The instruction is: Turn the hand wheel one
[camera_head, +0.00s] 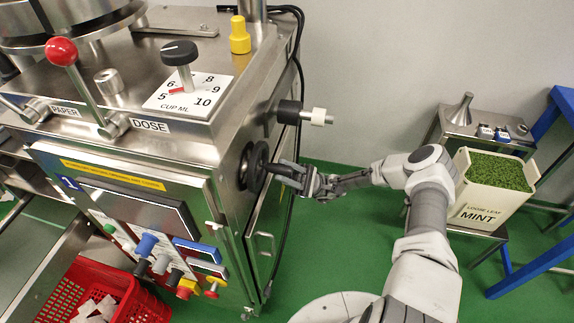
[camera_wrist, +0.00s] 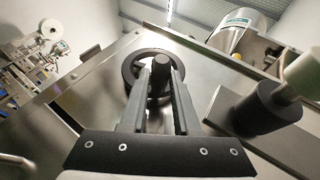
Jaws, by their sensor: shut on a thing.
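The hand wheel (camera_head: 246,168) is a dark round wheel on the right side wall of the steel machine. Its black handle sticks out toward my gripper. My gripper (camera_head: 279,169) reaches in from the right and is shut on this handle. In the wrist view the wheel (camera_wrist: 129,72) stands behind the fingers, upright on the machine's side panel. The dark handle (camera_wrist: 161,74) sits between the two fingertips (camera_wrist: 162,80). Part of the wheel's lower rim is hidden behind the fingers.
A black knob with a white grip (camera_head: 318,117) sticks out above the wheel; it looms at right in the wrist view (camera_wrist: 262,108). A door handle (camera_head: 265,243) is below. A mint bin (camera_head: 485,205) stands at right. A red crate (camera_head: 140,300) sits lower left. Green floor is open between.

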